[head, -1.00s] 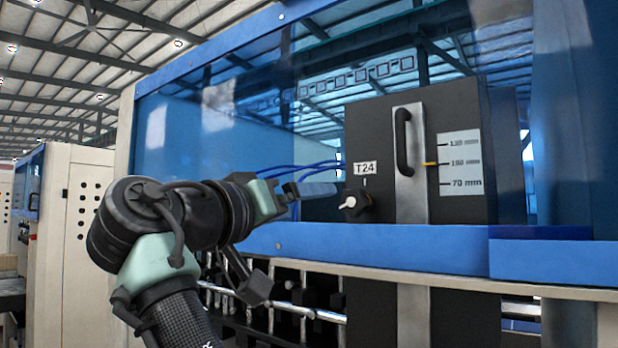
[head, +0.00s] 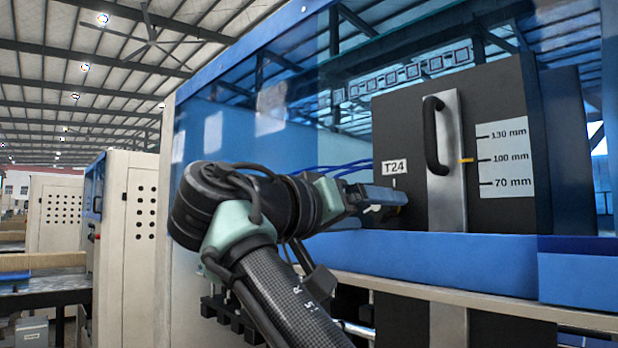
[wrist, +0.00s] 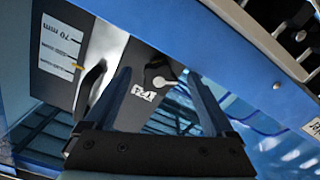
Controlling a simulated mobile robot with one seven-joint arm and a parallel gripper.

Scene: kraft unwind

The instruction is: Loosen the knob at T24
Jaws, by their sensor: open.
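The T24 knob is dark with a pale pointer. In the head view it is mostly hidden behind my gripper (head: 402,197), below the white T24 label (head: 394,167). In the wrist view the knob (wrist: 157,68) lies in the gap between my two fingertips, with its pointer toward the right and the T24 label (wrist: 144,92) just below. My gripper (wrist: 159,77) is open, its fingers spread on either side of the knob in that view. I cannot tell whether a finger touches it.
The black block carries a black handle (head: 431,135) on a metal strip and a scale plate (head: 503,158) marked 70 to 130 mm. A blue rail (head: 470,246) runs below. In the wrist view the handle (wrist: 90,84) is close to the left finger.

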